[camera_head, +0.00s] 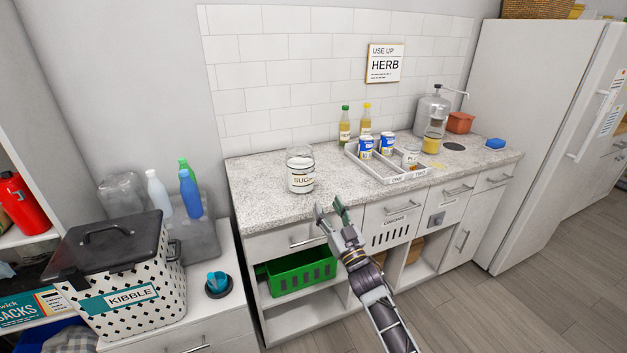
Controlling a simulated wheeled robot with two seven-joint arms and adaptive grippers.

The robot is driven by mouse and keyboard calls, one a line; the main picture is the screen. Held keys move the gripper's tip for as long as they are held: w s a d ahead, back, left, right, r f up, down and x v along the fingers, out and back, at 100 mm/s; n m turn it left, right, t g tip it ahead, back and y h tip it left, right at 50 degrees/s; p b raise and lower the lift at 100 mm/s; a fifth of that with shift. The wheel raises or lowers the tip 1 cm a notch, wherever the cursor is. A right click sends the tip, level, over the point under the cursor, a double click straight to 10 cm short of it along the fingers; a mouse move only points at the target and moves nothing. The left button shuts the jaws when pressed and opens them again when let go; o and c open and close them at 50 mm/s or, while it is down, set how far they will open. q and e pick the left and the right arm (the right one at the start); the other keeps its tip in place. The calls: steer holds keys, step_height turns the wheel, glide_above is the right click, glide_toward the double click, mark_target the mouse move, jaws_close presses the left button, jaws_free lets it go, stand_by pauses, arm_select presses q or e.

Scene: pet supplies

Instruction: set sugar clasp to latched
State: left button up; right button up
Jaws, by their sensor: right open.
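The sugar jar (301,170) is a clear glass jar with a cream label reading SUGAR. It stands upright on the speckled counter (260,198), left of its middle. Its clasp is too small to make out. My right gripper (331,207) is open and empty at the counter's front edge. It is to the right of the jar and nearer to me, apart from it. My left gripper is out of view.
A divided tray (385,176) with cans stands right of the jar, with two bottles (345,126) behind it. A black-lidded kibble bin (122,280) stands at the left. The green basket (300,274) sits under the counter. Counter space around the jar is clear.

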mark_target(312, 176)
steer(key=shift+x, duration=4.5)
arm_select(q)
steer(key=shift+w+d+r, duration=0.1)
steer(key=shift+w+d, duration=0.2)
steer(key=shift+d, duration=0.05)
arm_select(e)
steer(key=shift+x, duration=1.25)
steer(key=shift+w, duration=0.1)
steer(key=c, duration=1)
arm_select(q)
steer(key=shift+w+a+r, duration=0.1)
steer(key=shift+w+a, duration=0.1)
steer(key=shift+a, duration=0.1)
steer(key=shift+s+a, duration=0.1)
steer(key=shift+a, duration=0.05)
